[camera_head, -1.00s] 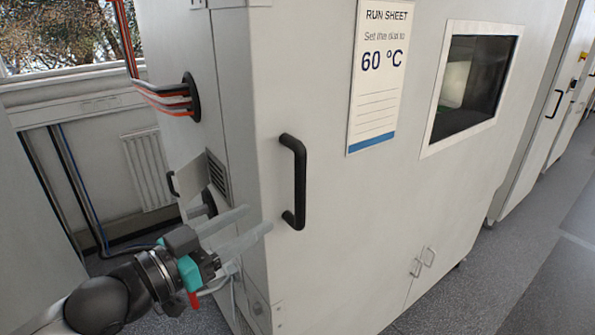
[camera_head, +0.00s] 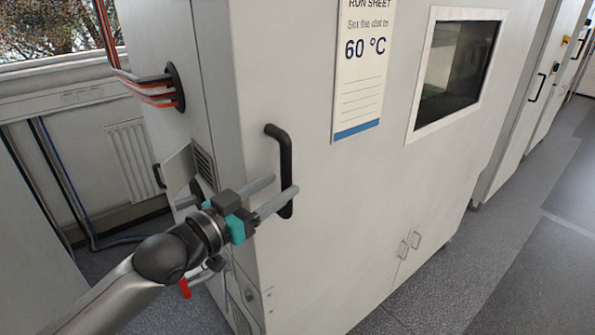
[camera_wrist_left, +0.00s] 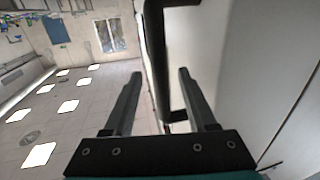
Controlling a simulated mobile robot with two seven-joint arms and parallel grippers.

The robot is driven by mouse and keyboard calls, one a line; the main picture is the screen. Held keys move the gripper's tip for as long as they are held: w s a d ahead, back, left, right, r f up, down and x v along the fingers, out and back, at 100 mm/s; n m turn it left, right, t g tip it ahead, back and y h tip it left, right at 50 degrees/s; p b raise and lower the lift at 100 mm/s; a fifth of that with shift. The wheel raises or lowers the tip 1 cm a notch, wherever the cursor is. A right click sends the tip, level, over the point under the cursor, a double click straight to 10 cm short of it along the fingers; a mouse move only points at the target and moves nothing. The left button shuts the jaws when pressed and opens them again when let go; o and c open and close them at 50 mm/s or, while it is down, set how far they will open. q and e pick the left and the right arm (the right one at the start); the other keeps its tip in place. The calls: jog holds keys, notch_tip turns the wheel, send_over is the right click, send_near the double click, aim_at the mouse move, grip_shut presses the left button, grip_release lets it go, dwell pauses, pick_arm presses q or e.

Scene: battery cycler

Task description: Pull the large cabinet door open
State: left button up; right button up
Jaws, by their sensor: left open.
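The large cabinet door (camera_head: 350,220) is pale grey and looks shut. Its black vertical bar handle (camera_head: 286,160) is near the door's left edge. My left gripper (camera_head: 285,190) is open at the lower part of the handle, one finger in front of it in the head view. My right gripper is not in view.
A run sheet (camera_head: 362,80) reading 60 °C and a dark window (camera_head: 458,65) are on the door. Small latches (camera_head: 410,243) sit lower down. A small open flap (camera_head: 177,170) and cables (camera_head: 150,88) are on the cabinet's left side. Grey floor (camera_head: 500,240) lies open at right.

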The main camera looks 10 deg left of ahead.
aim_at(298, 175)
pick_arm(q)
jog(key=shift+p+x, duration=0.4)
jog(key=shift+x, duration=2.75)
jog(key=shift+c, duration=0.3)
grip_shut()
